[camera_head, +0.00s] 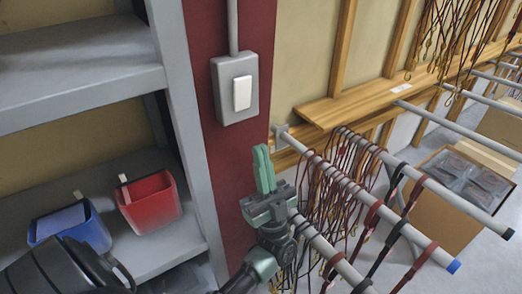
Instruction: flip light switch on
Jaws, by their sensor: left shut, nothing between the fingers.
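The light switch is a grey box (220,97) with a white rocker (242,93), fixed on a dark red post (205,30) with a grey conduit running up from it. My left gripper (262,158) has green fingers that are shut with nothing between them. It points up, below and slightly right of the switch box, and appears apart from it. Whether the rocker is up or down cannot be told. My right gripper is not in view.
Grey shelves (80,66) at left hold a blue bin (92,232) and a red bin (150,201). Metal rods (440,192) with hanging cords stick out right of my gripper. A cardboard box (432,215) stands at right.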

